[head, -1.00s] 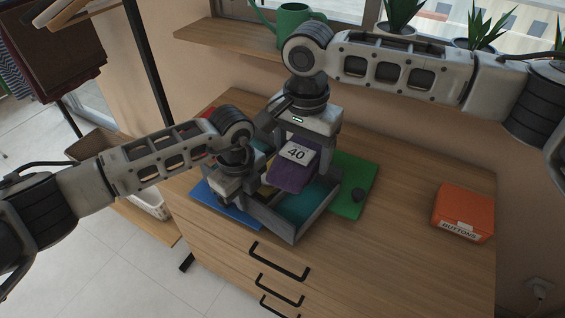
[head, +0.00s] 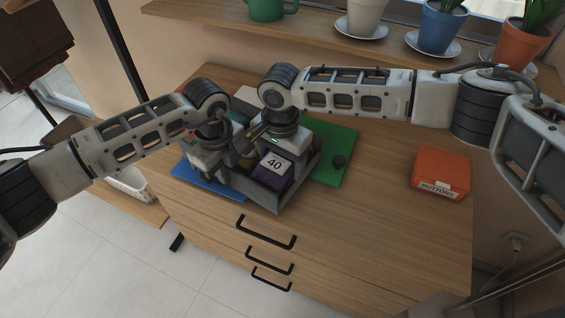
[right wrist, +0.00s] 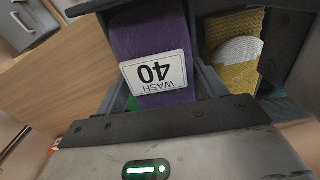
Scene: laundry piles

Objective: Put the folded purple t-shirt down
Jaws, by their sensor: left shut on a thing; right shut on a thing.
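The folded purple t-shirt (head: 268,179), with a white label reading 40, is low inside the near part of the grey divided box (head: 262,200). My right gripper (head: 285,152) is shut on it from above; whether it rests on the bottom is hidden. In the right wrist view the purple cloth (right wrist: 150,38) hangs between grey walls, and its label (right wrist: 157,73) reads WASH 40. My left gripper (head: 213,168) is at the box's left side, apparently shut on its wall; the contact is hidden.
A yellow cloth (right wrist: 232,62) lies in the neighbouring compartment. A blue mat (head: 205,183) lies left of the box and a green mat (head: 335,150) with a dark knob right of it. An orange BUTTONS box (head: 442,170) stands right. The dresser top between is clear.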

